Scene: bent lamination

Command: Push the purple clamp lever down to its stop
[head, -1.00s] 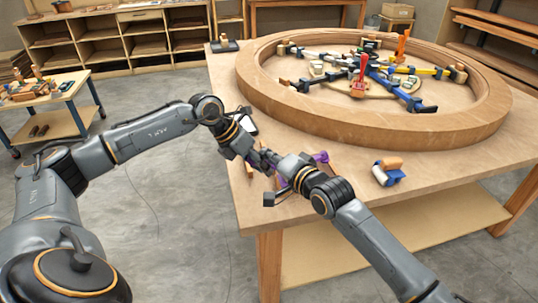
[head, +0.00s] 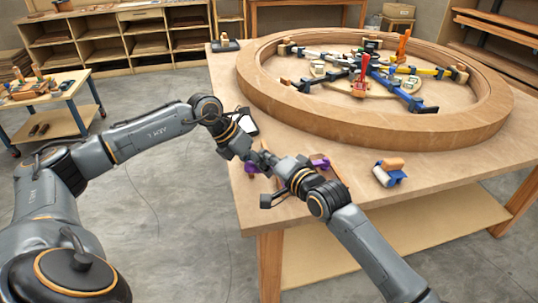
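The purple clamp (head: 320,162) lies near the left front edge of the big table. Only parts of it show: one piece to the right of the grippers and another purple piece to their left. My arms hide its middle, and I cannot tell which piece is the lever or how far down it is. My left gripper (head: 266,168) and my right gripper (head: 265,158) are close together over the clamp, overlapping in the picture. Their fingers are too small and covered to tell whether they are open or shut, or whether they touch the clamp.
A large round wooden ring (head: 370,125) with several coloured clamps inside fills the table's back. A blue clamp with wooden and white pieces (head: 388,172) lies at the front right. The table top (head: 440,165) is bare around it. A small side table (head: 50,95) stands at left.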

